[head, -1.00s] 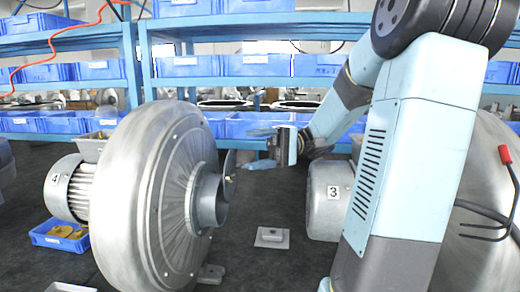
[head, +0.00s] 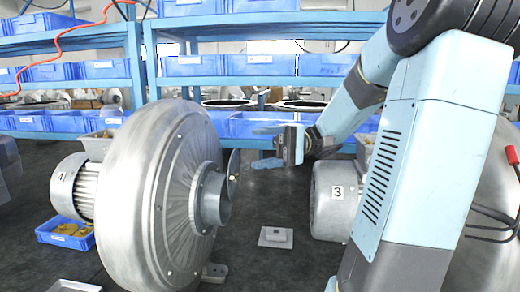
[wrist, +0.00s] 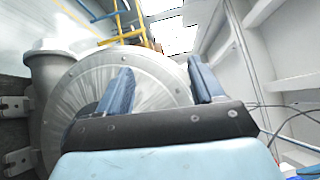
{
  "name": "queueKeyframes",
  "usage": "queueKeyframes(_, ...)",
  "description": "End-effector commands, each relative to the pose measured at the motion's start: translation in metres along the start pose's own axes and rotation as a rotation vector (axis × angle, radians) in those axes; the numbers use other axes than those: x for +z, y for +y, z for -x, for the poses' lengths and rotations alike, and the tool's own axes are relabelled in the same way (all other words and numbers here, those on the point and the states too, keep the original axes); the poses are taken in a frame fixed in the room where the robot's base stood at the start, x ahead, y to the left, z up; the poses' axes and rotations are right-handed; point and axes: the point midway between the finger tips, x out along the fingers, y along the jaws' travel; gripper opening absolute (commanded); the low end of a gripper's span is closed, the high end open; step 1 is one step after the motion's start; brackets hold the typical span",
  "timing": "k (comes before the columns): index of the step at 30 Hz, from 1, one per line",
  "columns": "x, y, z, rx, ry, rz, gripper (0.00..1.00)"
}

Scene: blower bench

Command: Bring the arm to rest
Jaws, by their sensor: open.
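My gripper (head: 256,147) is in mid-air in the head view, to the right of the outlet of a large silver blower (head: 150,190). Its two blue fingers point left, spread apart with nothing between them. The wrist view also shows the open gripper (wrist: 162,82), with a round silver blower casing (wrist: 75,95) behind the fingers. My arm is bent and raised on the right side of the head view. A gap shows between the gripper and the blower outlet in the head view.
A motor marked 3 (head: 335,205) stands below and right of my gripper. A small grey plate (head: 275,238) lies on the dark bench surface. Blue bins (head: 255,125) fill the shelves behind. A blue tray with yellow parts (head: 66,234) sits at left.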

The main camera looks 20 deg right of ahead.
Motion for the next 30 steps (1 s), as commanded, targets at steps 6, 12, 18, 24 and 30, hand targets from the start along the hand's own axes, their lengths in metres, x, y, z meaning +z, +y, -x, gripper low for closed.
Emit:
queueKeyframes(6, 0.000, 0.001, 0.000, 0.002, 0.000, -0.002, 0.67)
queueKeyframes(12, -0.009, 0.018, -0.013, 0.072, -0.006, -0.071, 0.67)
queueKeyframes(18, -0.019, 0.055, -0.036, 0.245, -0.009, -0.206, 0.67)
queueKeyframes(24, -0.021, 0.089, -0.055, 0.436, 0.000, -0.315, 0.67)
queueKeyframes(30, -0.017, 0.116, -0.068, 0.633, 0.018, -0.389, 0.67)
